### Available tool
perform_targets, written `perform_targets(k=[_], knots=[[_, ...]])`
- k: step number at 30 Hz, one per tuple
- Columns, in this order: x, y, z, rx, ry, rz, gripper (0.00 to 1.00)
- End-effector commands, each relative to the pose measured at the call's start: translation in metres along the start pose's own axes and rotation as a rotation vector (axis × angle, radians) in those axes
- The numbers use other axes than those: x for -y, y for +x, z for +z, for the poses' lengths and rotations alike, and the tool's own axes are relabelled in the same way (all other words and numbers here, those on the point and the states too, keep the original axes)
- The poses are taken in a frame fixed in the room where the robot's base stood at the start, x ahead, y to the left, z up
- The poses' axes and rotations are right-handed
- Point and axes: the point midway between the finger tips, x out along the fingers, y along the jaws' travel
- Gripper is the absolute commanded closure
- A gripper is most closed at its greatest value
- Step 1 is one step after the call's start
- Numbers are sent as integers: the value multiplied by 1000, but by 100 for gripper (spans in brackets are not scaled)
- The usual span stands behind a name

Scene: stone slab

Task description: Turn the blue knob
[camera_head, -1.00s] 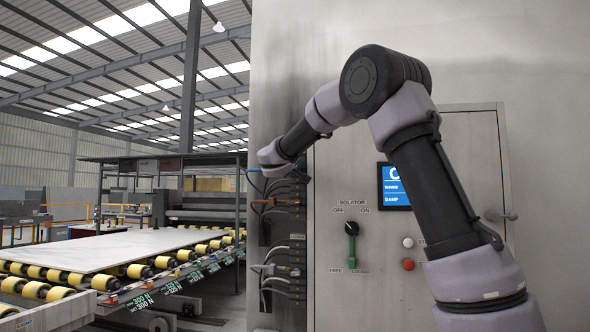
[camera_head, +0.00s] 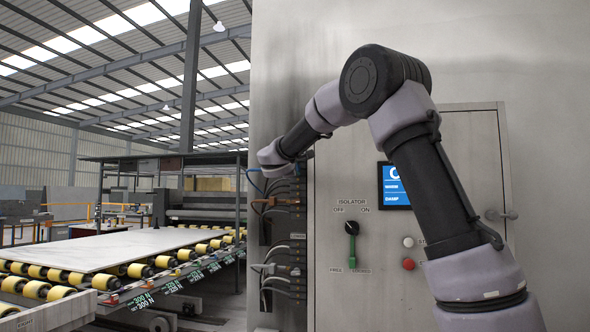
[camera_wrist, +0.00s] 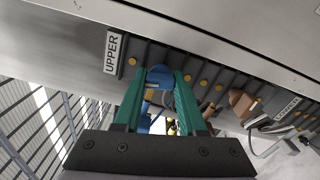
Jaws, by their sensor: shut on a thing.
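The blue knob (camera_wrist: 160,76) shows in the wrist view between the green fingers of my gripper (camera_wrist: 157,84), just below the UPPER label (camera_wrist: 112,52). The fingers are closed on it, one on each side. Part of the knob is hidden behind the fingers. In the head view my arm reaches to the connection strip left of the cabinet door, and its end covers the gripper and most of the knob.
Below the knob in the head view are a copper-coloured fitting (camera_head: 262,206) and a grey one (camera_head: 262,268) with cables. The cabinet door (camera_head: 335,285) carries an isolator switch (camera_head: 351,240), a screen (camera_head: 393,186), and white and red buttons. A roller conveyor with a slab (camera_head: 120,248) stands left.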

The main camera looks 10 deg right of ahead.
Motion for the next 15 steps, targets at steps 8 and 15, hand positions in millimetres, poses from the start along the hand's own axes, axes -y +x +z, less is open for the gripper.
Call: perform_targets(k=[8,15], knots=[[2,0,-1,-2,-264,-2,100],[3,0,-1,-2,-492,-2,100]])
